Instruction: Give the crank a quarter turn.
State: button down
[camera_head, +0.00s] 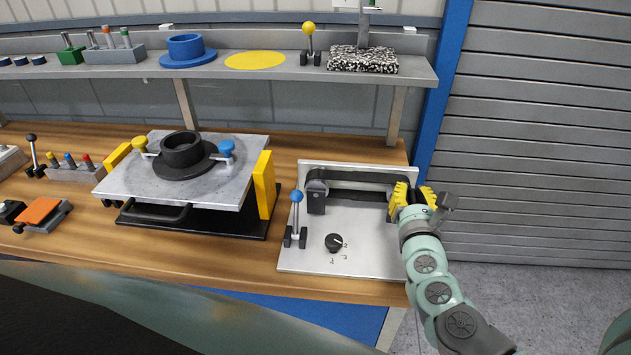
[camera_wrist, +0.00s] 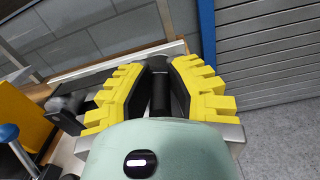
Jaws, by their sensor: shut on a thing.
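The crank is at the right end of the metal panel (camera_head: 375,250), largely hidden by my gripper in the head view. My gripper (camera_head: 411,194) has yellow ribbed fingers. In the wrist view my gripper (camera_wrist: 160,84) is shut around a dark upright cylinder, the crank's handle (camera_wrist: 160,103). The crank's arm and its angle cannot be made out. A dark belt (camera_head: 352,185) runs along the back of the panel from a grey roller block (camera_head: 316,197) toward the crank's end.
A blue-knobbed lever (camera_head: 296,197) and a black dial (camera_head: 334,242) stand on the panel. Left is a grey plate (camera_head: 125,182) bearing a black flanged ring (camera_head: 182,152). A shelf (camera_head: 250,75) runs above the wooden bench (camera_head: 200,258). A blue post (camera_head: 440,90) rises behind my gripper.

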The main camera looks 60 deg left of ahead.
jog(key=shift+w+d+f+m+b, duration=0.2)
jog(key=shift+d+f+m+b, duration=0.05)
jog(key=shift+f+m+b, duration=0.05)
dwell(0.5)
jog(key=shift+w+d+f+m+b, duration=0.1)
jog(key=shift+w+m+b, duration=0.05)
jog(key=shift+m+b, duration=0.25)
jog(key=m+b, duration=0.2)
jog(key=w+d+f+m+b, duration=0.1)
jog(key=m, duration=0.1)
jog(key=shift+b, duration=0.3)
jog(key=m+b, duration=0.1)
jog(key=f+m+b, duration=0.1)
jog(key=m, duration=0.1)
jog(key=m+b, duration=0.1)
jog(key=shift+w+d+f+m, duration=0.2)
jog(key=shift+w+m, duration=0.1)
jog(key=shift+w, duration=0.05)
jog(key=shift+f+m+b, duration=0.3)
jog(key=shift+m+b, duration=0.25)
jog(key=shift+m, duration=0.45)
jog(key=shift+f+m+b, duration=0.25)
jog(key=shift+m+b, duration=0.3)
jog(key=shift+m, duration=0.45)
jog(key=c, duration=0.9)
grip_release()
jog(key=shift+c, duration=0.2)
